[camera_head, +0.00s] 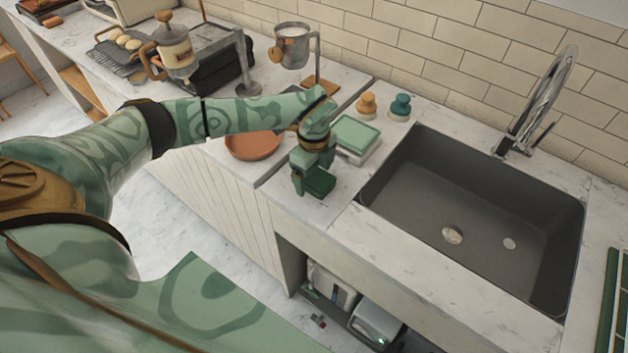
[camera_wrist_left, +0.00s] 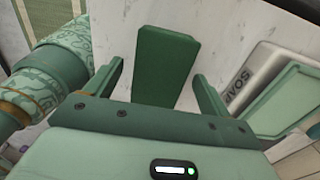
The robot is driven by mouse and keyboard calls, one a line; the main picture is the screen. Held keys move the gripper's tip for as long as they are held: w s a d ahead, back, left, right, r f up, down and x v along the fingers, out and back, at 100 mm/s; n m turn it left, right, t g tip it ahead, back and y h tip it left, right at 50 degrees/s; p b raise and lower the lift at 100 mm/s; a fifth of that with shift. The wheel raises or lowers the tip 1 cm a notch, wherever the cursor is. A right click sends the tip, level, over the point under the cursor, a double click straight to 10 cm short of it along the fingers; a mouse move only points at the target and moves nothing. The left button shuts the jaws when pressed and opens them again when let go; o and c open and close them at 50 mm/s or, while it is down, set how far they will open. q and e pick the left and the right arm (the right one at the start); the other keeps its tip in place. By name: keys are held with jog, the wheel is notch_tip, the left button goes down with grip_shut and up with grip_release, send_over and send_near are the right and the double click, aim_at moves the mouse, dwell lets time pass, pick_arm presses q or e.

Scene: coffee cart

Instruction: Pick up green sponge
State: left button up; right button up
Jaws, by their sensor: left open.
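The dark green sponge (camera_head: 321,184) lies on the marble counter left of the sink. My left gripper (camera_head: 312,174) is open, pointing down just above and beside the sponge in the head view. In the left wrist view the sponge (camera_wrist_left: 166,62) shows between the two spread fingers of the gripper (camera_wrist_left: 158,70), with visible gaps to both. The fingers do not seem to touch it. Part of the sponge is hidden behind the gripper in the head view. My right gripper is not in view.
A white soap dish (camera_wrist_left: 250,75) marked SOAP with a light green block (camera_head: 355,134) stands close beside the gripper. The grey sink (camera_head: 470,210) is to the right. A terracotta dish (camera_head: 252,146) sits left of the gripper. Orange and teal knobbed pieces (camera_head: 400,106) stand behind.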

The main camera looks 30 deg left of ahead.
pick_arm(q)
jog(key=shift+f, duration=0.65)
jog(key=shift+r, duration=0.1)
jog(key=shift+c, duration=0.3)
jog(key=c, duration=1)
jog(key=shift+r, duration=0.1)
